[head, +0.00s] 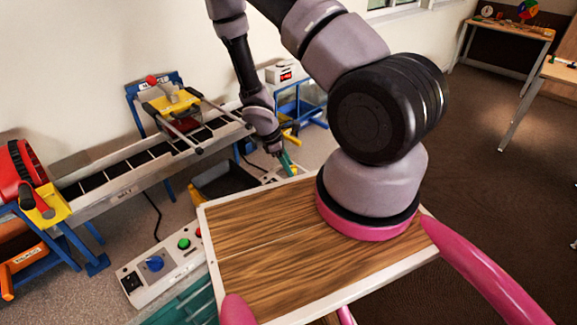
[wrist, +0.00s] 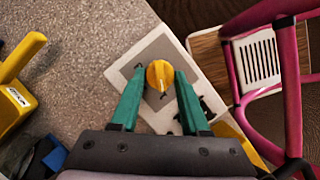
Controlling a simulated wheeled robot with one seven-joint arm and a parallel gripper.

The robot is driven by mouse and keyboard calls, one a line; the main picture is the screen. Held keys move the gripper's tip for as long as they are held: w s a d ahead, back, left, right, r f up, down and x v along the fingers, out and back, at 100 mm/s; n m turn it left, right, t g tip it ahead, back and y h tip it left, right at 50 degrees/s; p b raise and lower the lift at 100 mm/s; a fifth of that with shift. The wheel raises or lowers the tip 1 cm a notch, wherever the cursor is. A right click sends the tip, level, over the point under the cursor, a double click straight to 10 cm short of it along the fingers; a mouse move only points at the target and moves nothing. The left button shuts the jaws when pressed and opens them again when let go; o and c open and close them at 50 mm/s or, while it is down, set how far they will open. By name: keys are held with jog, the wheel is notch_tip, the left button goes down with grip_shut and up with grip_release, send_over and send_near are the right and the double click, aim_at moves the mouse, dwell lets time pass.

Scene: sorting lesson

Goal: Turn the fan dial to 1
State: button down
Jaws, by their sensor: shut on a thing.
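A round yellow dial (wrist: 160,75) sits on a light panel with a grey face (wrist: 150,53) in the wrist view. My gripper (wrist: 160,74) has its two green fingers on either side of the dial, shut on it at the tips. A thin line runs across the dial top, but the scale marks and numbers are too small to read. In the head view, my gripper (head: 287,165) reaches down behind the wooden board to the panel, where a little of the yellow dial (head: 294,170) shows.
A white control box (head: 165,270) with a blue knob (head: 154,263) and a green button (head: 184,244) stands at the lower left. A conveyor (head: 130,165) runs along the wall. The wooden-topped board (head: 260,260) lies in front of me. Open floor is at the right.

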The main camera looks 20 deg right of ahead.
jog(key=shift+c, duration=2)
grip_release()
jog(key=v, duration=1)
jog(key=shift+r, duration=0.35)
jog(key=shift+w+a+r, duration=0.1)
jog(key=shift+a, duration=0.1)
